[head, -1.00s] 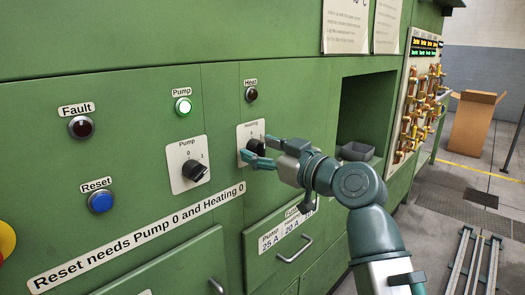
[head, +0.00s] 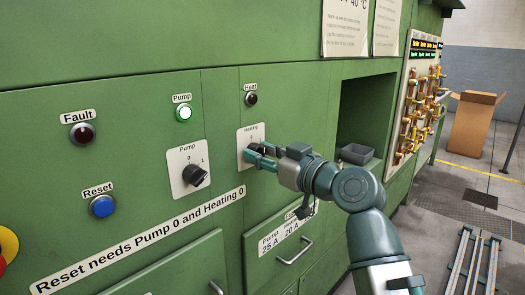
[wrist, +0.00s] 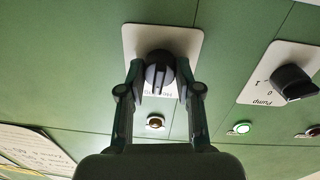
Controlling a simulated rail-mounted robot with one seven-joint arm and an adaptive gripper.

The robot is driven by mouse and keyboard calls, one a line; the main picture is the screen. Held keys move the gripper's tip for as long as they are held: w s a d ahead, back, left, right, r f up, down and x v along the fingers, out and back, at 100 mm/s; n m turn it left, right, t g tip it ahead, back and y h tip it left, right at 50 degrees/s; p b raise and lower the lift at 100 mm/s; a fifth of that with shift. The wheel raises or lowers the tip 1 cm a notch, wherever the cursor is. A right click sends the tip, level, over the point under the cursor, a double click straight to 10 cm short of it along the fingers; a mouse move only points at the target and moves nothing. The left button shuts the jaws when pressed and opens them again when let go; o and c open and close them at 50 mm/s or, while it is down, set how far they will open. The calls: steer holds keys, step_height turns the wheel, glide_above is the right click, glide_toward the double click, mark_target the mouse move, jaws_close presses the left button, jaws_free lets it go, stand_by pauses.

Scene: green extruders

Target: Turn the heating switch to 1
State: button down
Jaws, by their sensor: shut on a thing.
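The heating switch is a dark round knob (wrist: 159,72) on a white plate (head: 243,135). My gripper (wrist: 160,70) has one finger on each side of the knob and is shut on it. In the wrist view, which looks upside down, the knob's ridge runs straight up and down the picture. The fingers hide parts of the plate's markings. In the head view my gripper (head: 258,157) covers most of the knob. The heat lamp (head: 251,99) above the plate is dark red and looks unlit.
The pump switch (head: 195,175) stands left of the heating plate and points towards 1. The pump lamp (head: 183,113) glows green. A blue reset button (head: 103,206) and dark fault lamp (head: 82,133) are farther left. A drawer handle (head: 294,252) sticks out below.

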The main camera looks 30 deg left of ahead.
steer(key=m+p, duration=0.1)
steer(key=m, duration=0.1)
steer(key=m+p, duration=0.1)
steer(key=p, duration=0.1)
steer(key=m+p, duration=0.2)
steer(key=shift+r+m, duration=0.25)
steer(key=shift+m, duration=0.05)
steer(key=m+p, duration=0.4)
steer(key=shift+f+m+g+h, duration=0.15)
steer(key=shift+m+g+h, duration=0.15)
steer(key=shift+m, duration=0.1)
steer(key=shift+f+p, duration=0.1)
steer(key=shift+p, duration=0.25)
steer(key=c, duration=0.8)
jaws_free()
